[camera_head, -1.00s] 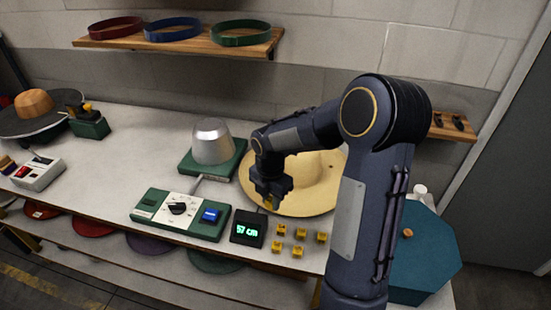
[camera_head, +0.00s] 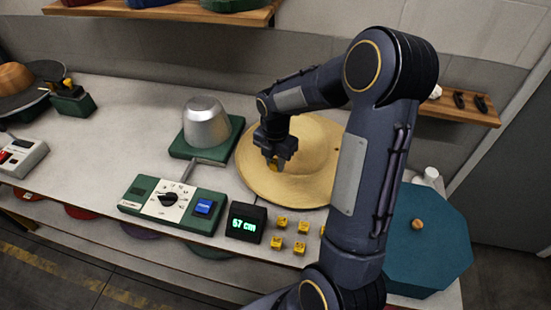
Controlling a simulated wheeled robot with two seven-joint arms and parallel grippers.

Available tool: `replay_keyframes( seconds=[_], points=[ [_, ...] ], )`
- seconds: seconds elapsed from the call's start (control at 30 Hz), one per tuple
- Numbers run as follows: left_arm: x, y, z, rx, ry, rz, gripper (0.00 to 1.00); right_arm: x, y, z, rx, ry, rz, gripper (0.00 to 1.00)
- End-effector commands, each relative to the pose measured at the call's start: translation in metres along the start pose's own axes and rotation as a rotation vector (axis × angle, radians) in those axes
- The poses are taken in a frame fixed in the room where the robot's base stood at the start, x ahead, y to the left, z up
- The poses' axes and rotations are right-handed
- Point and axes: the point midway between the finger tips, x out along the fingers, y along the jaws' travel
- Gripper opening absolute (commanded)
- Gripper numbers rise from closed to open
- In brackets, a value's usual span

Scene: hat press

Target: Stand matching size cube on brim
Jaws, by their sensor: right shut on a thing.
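My right gripper (camera_head: 275,159) is shut on a small yellow cube (camera_head: 274,164), which is mostly hidden by the fingers. It is over the near brim of the straw-coloured hat (camera_head: 262,186). I cannot tell whether the cube touches the brim. Several yellow number cubes (camera_head: 277,242) stand on the bench in front of the hat; one at the right is partly hidden by my arm. A black display (camera_head: 246,222) next to them reads 57 cm in green. My left gripper is not in view.
A metal hat block (camera_head: 206,124) stands on a green base left of the hat. A green control panel (camera_head: 172,203) with a dial and blue button lies in front. A teal octagonal box (camera_head: 428,243) is at the right. A wooden shelf (camera_head: 190,12) hangs behind.

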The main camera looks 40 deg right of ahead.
Motion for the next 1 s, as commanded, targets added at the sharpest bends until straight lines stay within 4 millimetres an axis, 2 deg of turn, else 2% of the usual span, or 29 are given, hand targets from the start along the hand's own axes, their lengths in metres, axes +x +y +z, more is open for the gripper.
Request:
replay_keyframes(
  seconds=[0.03,0.5,0.7,1.0],
  points=[
    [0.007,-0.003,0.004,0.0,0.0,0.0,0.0,0.01,0.0,0.0,0.0,0.0,0.0,0.03],
    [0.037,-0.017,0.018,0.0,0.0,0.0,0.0,0.055,0.0,0.0,0.0,0.001,-0.001,0.03],
    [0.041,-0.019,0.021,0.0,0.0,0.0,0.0,0.064,0.0,0.0,0.0,0.001,-0.001,0.03],
    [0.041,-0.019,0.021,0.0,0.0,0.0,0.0,0.064,0.0,0.0,0.0,0.0,0.0,0.03]
  ],
)
